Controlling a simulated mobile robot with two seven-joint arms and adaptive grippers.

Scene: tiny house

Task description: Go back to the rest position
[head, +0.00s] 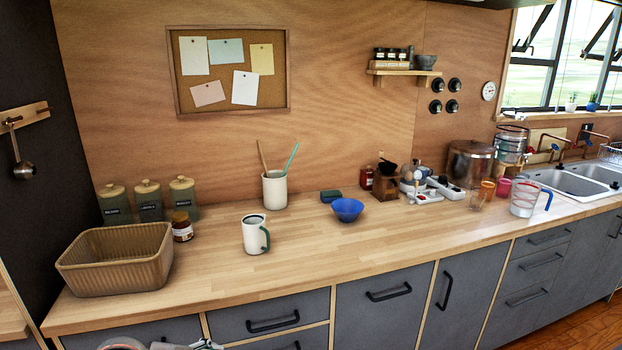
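A small part of my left arm and gripper (190,345) shows at the bottom edge, in front of the dark drawers and below the countertop. It is mostly cut off by the frame, so its fingers cannot be made out. It is apart from everything on the counter. My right gripper is not in view. The task names no object.
The wooden countertop (300,255) holds a ribbed basket (115,262), a white mug (255,236), a blue bowl (347,209), a utensil holder (275,190) and a measuring cup (523,199). The counter's front middle is clear. A sink (570,183) is at right.

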